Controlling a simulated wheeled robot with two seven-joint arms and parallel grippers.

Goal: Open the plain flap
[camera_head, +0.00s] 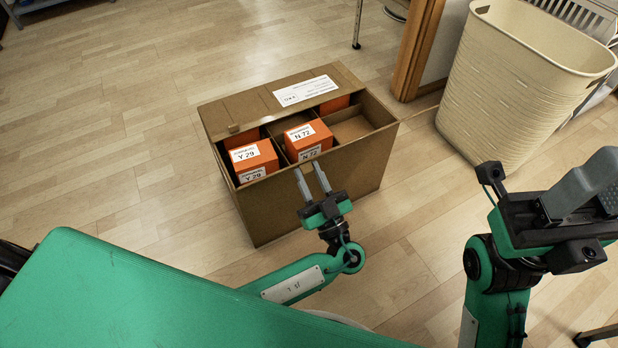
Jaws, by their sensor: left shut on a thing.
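A brown cardboard box (385,160) stands on the floor, its top partly uncovered. A flap with a white label (308,90) lies over its far side, with a small tab at its left end. The plain flap (268,208) seems to hang down along the near side; I cannot clearly tell it from the box wall. My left gripper (308,170) is at this near side, below the rim, its fingers pointing away from me. It is shut on the plain flap, though the exact grip is hard to see. My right gripper (592,188) is raised at the right, away from the box.
Orange cartons marked Y 29 (252,158) and N 72 (308,137) sit in the box's compartments, with more orange under the labelled flap. A cream basket (510,90) stands at the right by a wooden post (417,50). The floor left of the box is clear.

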